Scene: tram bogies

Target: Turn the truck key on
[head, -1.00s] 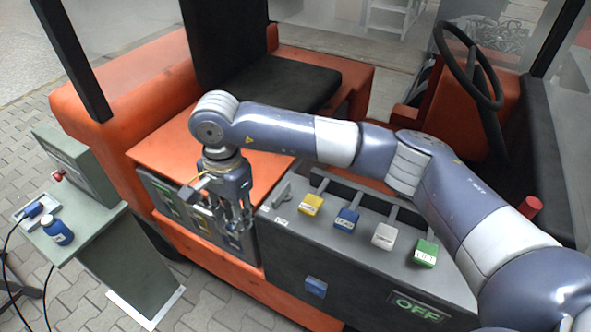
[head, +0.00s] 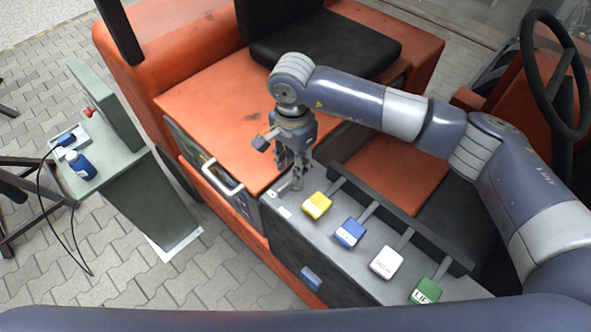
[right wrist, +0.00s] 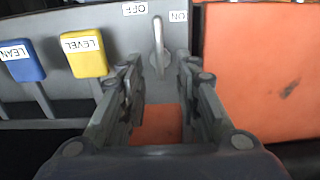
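The truck key (head: 297,184) is a small grey handle at the left end of the grey console top. It also shows in the right wrist view (right wrist: 158,38), between an OFF label (right wrist: 135,8) and a partly hidden RUN label (right wrist: 178,15). My right gripper (head: 292,168) points down over the key. In the right wrist view its two fingers (right wrist: 157,64) are apart, with the key visible in the gap between and beyond them. I cannot tell whether either finger touches it. My left gripper is not in view.
Yellow (head: 317,206), blue (head: 350,232), white (head: 387,262) and green (head: 427,291) levers line the console right of the key. The orange truck body (head: 215,90) and black seat (head: 325,45) lie behind.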

